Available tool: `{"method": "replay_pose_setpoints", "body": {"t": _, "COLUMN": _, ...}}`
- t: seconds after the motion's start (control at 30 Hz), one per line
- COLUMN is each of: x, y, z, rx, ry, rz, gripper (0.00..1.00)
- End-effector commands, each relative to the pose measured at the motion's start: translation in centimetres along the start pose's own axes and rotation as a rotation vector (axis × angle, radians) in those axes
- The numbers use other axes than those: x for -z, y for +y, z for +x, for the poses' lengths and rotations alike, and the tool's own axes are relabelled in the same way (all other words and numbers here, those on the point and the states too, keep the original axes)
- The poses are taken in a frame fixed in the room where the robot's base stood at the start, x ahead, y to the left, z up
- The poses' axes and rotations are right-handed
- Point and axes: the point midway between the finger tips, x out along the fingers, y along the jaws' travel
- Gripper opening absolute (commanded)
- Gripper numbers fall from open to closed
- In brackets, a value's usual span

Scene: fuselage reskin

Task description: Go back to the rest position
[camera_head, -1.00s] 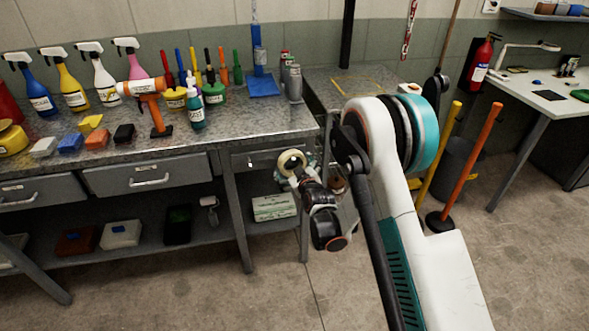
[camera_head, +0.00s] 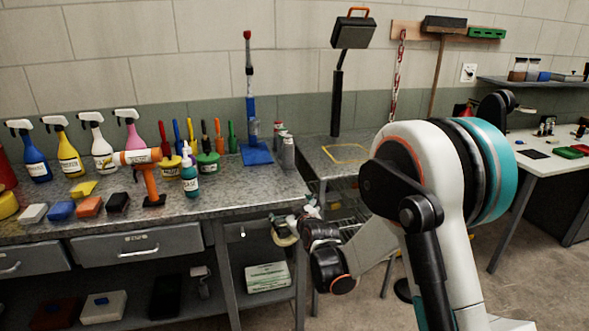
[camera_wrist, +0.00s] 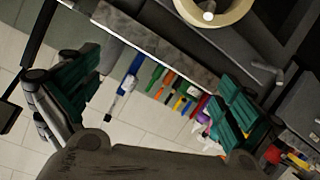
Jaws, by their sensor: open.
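My gripper (camera_wrist: 158,98) shows in the wrist view with its two green-padded fingers spread wide apart and nothing between them. In the head view the end of my arm is low, in front of the bench's right end, and my gripper is small and mostly hidden behind my wrist. A cream ring (camera_wrist: 240,12), like a tape roll, shows beyond the fingers at the top of the wrist view. It also shows in the head view (camera_head: 283,238), just left of my wrist. I cannot tell whether it hangs on the bench front.
The metal bench (camera_head: 235,188) carries spray bottles (camera_head: 70,160), an orange-and-white tool (camera_head: 148,175), coloured blocks (camera_head: 62,211) and upright tools. A side table (camera_head: 335,150) stands right of it. A white table (camera_head: 555,163) is at far right, with open floor (camera_head: 520,275) in front.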

Motion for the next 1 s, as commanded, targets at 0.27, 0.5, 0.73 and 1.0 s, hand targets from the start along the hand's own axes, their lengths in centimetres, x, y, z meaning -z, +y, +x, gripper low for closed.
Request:
{"method": "replay_pose_setpoints", "body": {"t": 0.27, "x": 3.1, "y": 4.4, "z": -7.7, "rx": 0.0, "ry": -0.115, "rz": 0.081, "gripper": 1.0}}
{"method": "replay_pose_setpoints", "body": {"t": 0.5, "x": 4.2, "y": 6.9, "z": -15.4, "rx": -0.008, "ry": -0.218, "rz": 0.158, "gripper": 1.0}}
{"method": "replay_pose_setpoints", "body": {"t": 0.73, "x": 3.8, "y": 8.2, "z": -23.4, "rx": -0.024, "ry": -0.318, "rz": 0.235, "gripper": 1.0}}
{"method": "replay_pose_setpoints", "body": {"t": 1.0, "x": 1.7, "y": 8.4, "z": -32.8, "rx": -0.055, "ry": -0.435, "rz": 0.329, "gripper": 1.0}}
